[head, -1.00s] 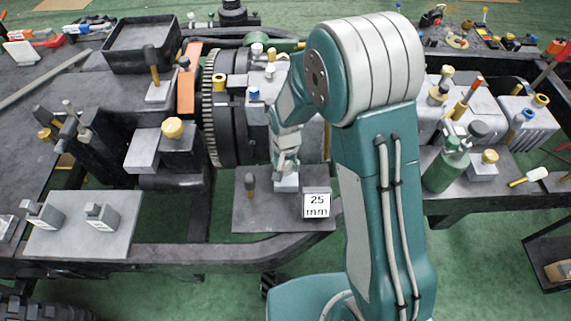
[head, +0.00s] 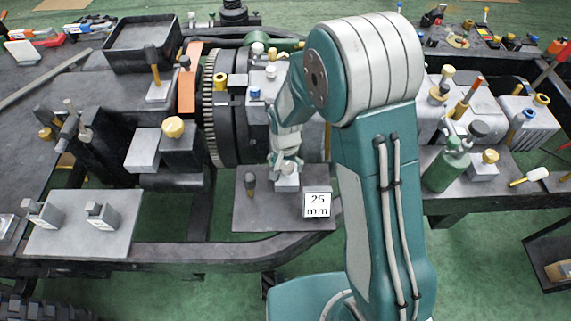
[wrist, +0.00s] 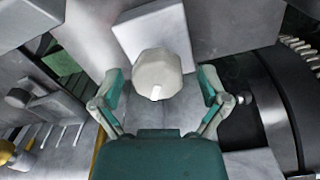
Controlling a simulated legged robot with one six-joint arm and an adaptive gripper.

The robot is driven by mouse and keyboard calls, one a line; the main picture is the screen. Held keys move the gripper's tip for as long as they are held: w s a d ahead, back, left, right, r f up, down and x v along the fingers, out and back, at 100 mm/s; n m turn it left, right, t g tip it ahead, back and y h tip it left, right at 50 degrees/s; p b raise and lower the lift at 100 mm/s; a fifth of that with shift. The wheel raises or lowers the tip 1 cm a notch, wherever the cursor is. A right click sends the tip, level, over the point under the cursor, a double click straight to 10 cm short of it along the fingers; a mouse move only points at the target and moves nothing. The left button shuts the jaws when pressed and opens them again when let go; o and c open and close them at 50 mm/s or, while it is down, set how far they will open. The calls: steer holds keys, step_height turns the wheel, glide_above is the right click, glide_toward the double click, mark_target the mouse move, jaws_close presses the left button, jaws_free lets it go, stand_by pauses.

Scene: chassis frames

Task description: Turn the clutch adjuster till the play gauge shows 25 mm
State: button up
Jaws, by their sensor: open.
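The pale, many-sided knob (wrist: 158,72), which looks like the clutch adjuster, has a small white mark at its lower edge and sits in front of a light block (wrist: 185,25) in the wrist view. My gripper (wrist: 159,88) is open, with one finger on each side of the knob and gaps visible between. In the head view my gripper (head: 285,166) is low over a small light block (head: 287,183) on a grey plate. A sign reading 25 mm (head: 317,205) stands right of it. I see no readable gauge pointer, and the knob is hidden in the head view.
A dark post (head: 250,184) stands left of my gripper on the plate (head: 262,218). A large toothed flywheel (head: 216,110) rises behind on the left. A green bottle (head: 445,168) and a yellow-topped block (head: 483,166) stand at the right.

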mark_target(287, 165)
step_height(287, 165, up, 12)
stand_by(0.6)
steer(key=shift+w+f, duration=0.1)
steer(key=s+d+r+n+t, duration=0.1)
steer(key=s+d+r, duration=0.3)
steer(key=r, duration=0.2)
steer(key=s+d+r+n+t, duration=0.1)
steer(key=s+d+r+t, duration=0.1)
steer(key=s+d+r, duration=0.3)
steer(key=s+d+r+n+t, duration=0.1)
steer(key=s+d+r+t, duration=0.1)
steer(key=s+r, duration=0.4)
steer(key=s+d, duration=0.1)
steer(key=s, duration=0.3)
steer(key=shift+s+d+t, duration=0.15)
steer(key=shift+d+t, duration=0.15)
steer(key=shift+d, duration=0.05)
steer(key=shift+r, duration=0.1)
stand_by(1.5)
